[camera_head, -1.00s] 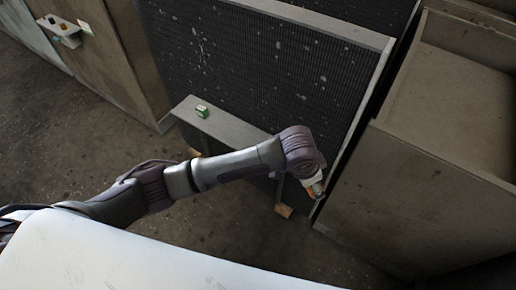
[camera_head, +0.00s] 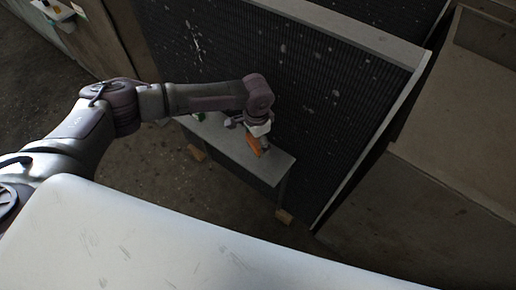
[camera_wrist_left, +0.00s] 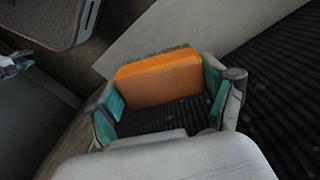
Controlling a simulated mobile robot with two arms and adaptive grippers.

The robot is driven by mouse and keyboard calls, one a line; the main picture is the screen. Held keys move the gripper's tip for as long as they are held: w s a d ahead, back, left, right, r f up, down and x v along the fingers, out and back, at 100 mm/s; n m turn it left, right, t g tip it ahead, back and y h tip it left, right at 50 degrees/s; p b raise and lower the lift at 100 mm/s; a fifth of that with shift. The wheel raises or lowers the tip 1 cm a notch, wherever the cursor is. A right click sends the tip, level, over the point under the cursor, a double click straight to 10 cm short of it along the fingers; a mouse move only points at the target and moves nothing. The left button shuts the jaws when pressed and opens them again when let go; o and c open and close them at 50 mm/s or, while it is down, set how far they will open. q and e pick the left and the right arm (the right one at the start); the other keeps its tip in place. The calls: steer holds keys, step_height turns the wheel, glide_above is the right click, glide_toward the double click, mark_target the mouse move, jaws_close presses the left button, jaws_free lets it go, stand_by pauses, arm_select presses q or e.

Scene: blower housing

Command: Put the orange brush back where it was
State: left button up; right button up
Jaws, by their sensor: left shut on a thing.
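The orange brush (camera_head: 254,145) is in my left gripper (camera_head: 257,130), above the right half of a narrow grey shelf (camera_head: 272,170) in the head view. In the left wrist view the orange block of the brush (camera_wrist_left: 158,78) sits between the two teal-padded fingers of the left gripper (camera_wrist_left: 163,92), which are shut on its ends. The pale shelf surface (camera_wrist_left: 190,22) shows behind it. I cannot tell whether the brush touches the shelf. My right gripper is not in view.
A dark ribbed panel (camera_head: 330,95) stands right behind the shelf. A green item (camera_head: 198,116) on the shelf's left part is mostly hidden by my arm. A large grey-brown box (camera_head: 440,170) stands at the right. The shelf's right end is bare.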

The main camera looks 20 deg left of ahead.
arm_select(q)
steer(key=shift+f, duration=0.95)
step_height(320, 180, down, 3)
steer(key=shift+f, duration=0.35)
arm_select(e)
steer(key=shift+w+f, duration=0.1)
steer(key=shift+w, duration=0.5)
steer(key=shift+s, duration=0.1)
arm_select(q)
steer(key=o, duration=0.9)
steer(key=shift+c, duration=0.2)
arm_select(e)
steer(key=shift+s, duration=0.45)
arm_select(q)
steer(key=shift+r, duration=0.1)
